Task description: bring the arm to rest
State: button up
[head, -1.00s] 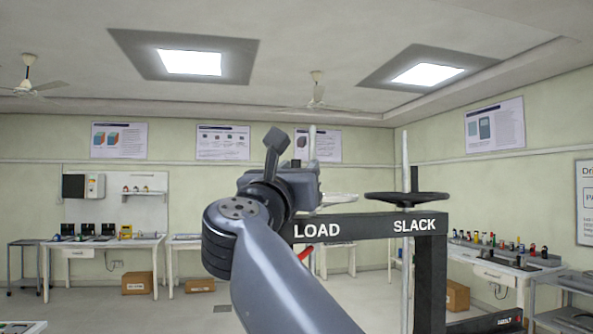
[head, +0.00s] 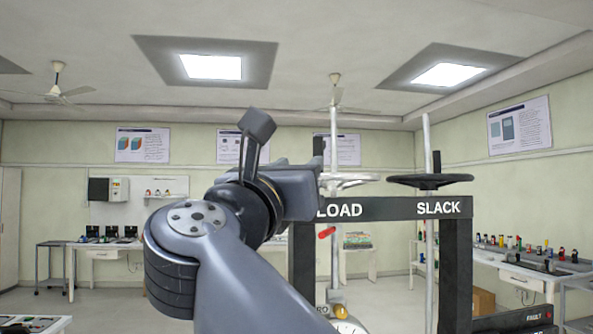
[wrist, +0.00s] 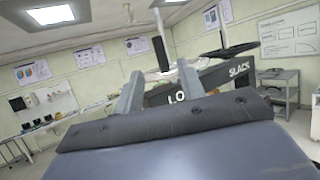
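My arm rises through the middle of the head view, its wrist bent and pointing away toward the rig. My gripper (wrist: 160,72) shows in the wrist view as two grey fingers standing apart, with nothing held between them. In the head view its fingers are mostly hidden behind my wrist. The black rig frame (head: 456,270), marked LOAD and SLACK, stands beyond and to the right of the arm. I cannot tell the exact gap between my gripper and the rig.
A pale handwheel (head: 347,178) and a black handwheel (head: 430,181) top the rig on upright screws. A red part (head: 327,232) and a partly cut-off dial (head: 347,328) sit below its beam. Benches (head: 108,250) line the walls. Floor shows at left.

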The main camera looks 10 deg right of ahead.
aim_at(318, 150)
dwell(0.3)
jog(key=p+x, duration=0.5)
jog(key=x, duration=0.5)
jog(key=shift+w+d+r, duration=0.15)
jog(key=shift+w, duration=0.25)
jog(key=shift+d, duration=0.15)
